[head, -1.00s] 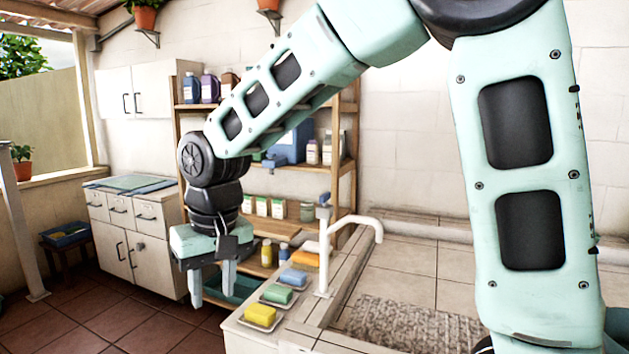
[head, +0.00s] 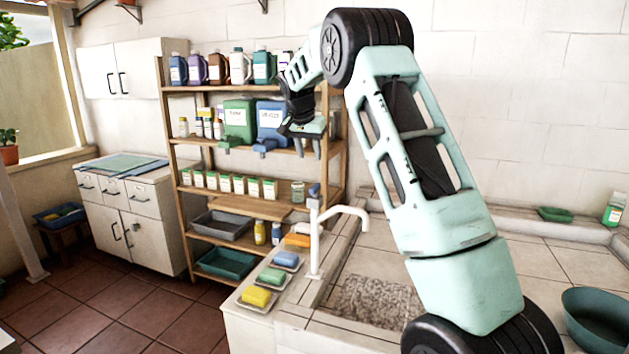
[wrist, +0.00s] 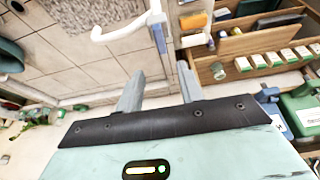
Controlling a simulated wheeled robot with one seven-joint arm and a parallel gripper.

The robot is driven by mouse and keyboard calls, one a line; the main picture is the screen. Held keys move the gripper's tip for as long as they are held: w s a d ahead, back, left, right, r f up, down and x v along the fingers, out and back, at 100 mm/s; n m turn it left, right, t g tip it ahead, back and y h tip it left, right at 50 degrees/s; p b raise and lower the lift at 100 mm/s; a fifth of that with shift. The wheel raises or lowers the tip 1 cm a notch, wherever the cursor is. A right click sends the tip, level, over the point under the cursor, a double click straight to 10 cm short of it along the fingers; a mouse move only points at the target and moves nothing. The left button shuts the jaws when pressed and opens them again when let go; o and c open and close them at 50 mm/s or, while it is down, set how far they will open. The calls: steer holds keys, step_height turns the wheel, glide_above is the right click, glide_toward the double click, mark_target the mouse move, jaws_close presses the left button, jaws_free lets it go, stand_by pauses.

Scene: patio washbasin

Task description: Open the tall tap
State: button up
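The tall tap (head: 315,238) is white, with a thin upright post and a spout that curves to the right over the basin. A blue lever (head: 314,190) sits on top of its post. The wrist view shows the white spout (wrist: 118,27) at the top, with the blue lever (wrist: 159,38) beside it. My gripper (head: 308,156) points down above the lever in the head view, apart from it in the picture. In the wrist view my gripper (wrist: 160,72) has its two fingers spread with nothing between them. The lever lies just beyond the fingertips there.
Soap dishes with a yellow soap (head: 256,296), a green soap and a blue soap line the ledge left of the tap. A wooden shelf (head: 255,150) with bottles and canisters stands behind. A green bowl (head: 597,318) is at the right.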

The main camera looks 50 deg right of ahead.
mark_target(315, 185)
steer(key=p+x, duration=0.3)
steer(key=x, duration=0.9)
steer(key=shift+w+d+f, duration=0.1)
steer(key=shift+w, duration=0.05)
jaws_close()
